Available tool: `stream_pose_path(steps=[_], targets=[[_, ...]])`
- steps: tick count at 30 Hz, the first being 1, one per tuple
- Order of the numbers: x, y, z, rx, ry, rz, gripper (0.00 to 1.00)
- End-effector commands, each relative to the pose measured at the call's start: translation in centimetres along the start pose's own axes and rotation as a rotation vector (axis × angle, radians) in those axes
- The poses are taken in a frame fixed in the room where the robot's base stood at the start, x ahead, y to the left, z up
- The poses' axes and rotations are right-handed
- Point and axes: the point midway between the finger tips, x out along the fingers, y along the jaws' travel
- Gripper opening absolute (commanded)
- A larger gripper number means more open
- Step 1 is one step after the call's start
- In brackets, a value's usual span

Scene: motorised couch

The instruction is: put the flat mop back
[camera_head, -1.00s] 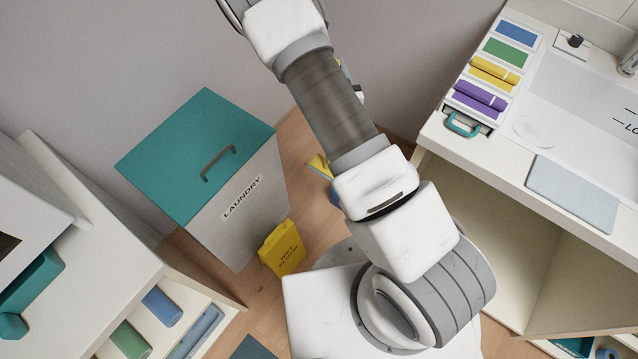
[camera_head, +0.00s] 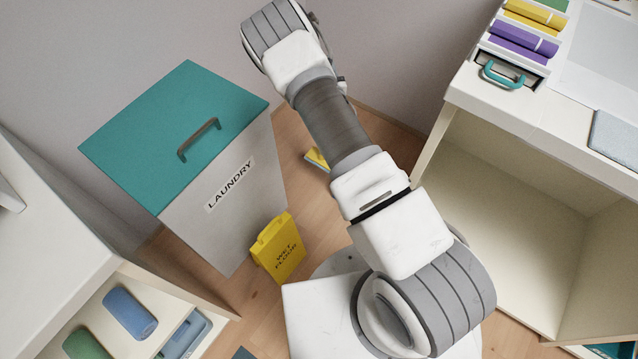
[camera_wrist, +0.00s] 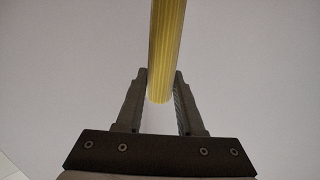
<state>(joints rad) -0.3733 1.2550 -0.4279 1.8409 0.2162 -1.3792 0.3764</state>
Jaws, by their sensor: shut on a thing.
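A yellow ribbed pole (camera_wrist: 167,45), which looks like the mop handle, stands between the fingers of my gripper (camera_wrist: 160,85) in the wrist view. My gripper is shut on it, and the pole's lower end shows between the fingers. In the head view a small yellow and blue piece (camera_head: 317,158) shows low by the back wall, partly behind my arm; it may be the mop head. My arm hides the gripper in the head view.
A teal-lidded laundry bin (camera_head: 175,140) stands at left, with a yellow wet-floor sign (camera_head: 279,250) before it. A shelf with rolled cloths (camera_head: 130,312) is at lower left. An open cabinet (camera_head: 520,215) under a counter is at right. Little floor is free between.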

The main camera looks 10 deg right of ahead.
Motion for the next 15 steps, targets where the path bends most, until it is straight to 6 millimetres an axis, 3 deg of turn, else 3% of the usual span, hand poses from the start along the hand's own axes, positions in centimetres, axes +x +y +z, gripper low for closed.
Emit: stream_pose_path(steps=[1,6,15], targets=[[0.8,0.0,2.1,0.001,0.003,0.0,0.0],[2.8,-0.2,5.6,0.003,-0.003,-0.002,0.0],[4.5,-0.3,8.6,0.006,-0.009,-0.002,0.0]])
